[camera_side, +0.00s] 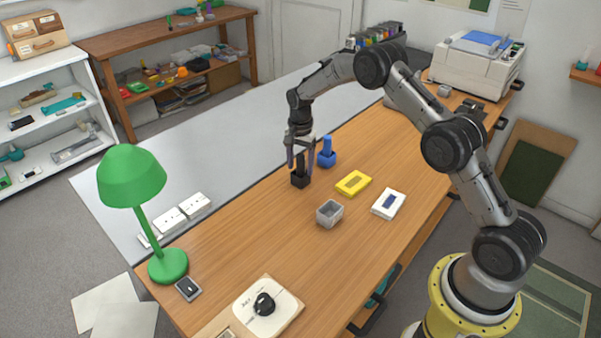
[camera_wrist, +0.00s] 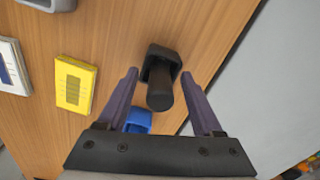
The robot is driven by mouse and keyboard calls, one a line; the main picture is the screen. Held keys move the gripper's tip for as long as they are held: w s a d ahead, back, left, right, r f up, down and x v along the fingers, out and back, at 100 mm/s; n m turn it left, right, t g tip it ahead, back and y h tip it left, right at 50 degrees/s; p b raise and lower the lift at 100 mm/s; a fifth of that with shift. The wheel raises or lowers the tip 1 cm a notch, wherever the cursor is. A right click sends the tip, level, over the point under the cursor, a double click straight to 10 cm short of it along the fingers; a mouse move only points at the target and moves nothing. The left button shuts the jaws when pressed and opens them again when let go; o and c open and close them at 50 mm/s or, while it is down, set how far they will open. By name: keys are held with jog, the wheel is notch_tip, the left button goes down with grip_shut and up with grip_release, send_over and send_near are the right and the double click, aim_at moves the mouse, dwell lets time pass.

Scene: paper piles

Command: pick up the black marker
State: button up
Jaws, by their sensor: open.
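The black marker (camera_wrist: 160,92) stands upright in a small black square holder (camera_side: 299,181) near the table's far edge. In the side view the marker (camera_side: 301,162) is partly covered by the fingers. My gripper (camera_side: 300,155) is above the holder, pointing down, with a finger on each side of the marker's upper part. In the wrist view my gripper (camera_wrist: 161,72) is open, and the marker shows between the fingers with clear space on both sides. I cannot tell how far down the fingers reach along it.
A blue marker in a blue holder (camera_side: 327,160) stands close by, behind and right of the black one. A yellow pad (camera_side: 353,183), a white pad (camera_side: 388,203) and a grey bin (camera_side: 329,214) lie nearer. A green lamp (camera_side: 168,264) stands at the left end.

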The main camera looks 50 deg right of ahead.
aim_at(302, 156)
grip_shut()
jog(key=shift+r, duration=0.2)
dwell(0.3)
jog(key=shift+r, duration=0.25)
jog(key=r, duration=0.3)
jog(key=shift+s, duration=0.25)
jog(key=s+a+r, duration=0.3)
jog(key=s+r, duration=0.6)
jog(key=s, duration=0.4)
jog(key=shift+r, duration=0.1)
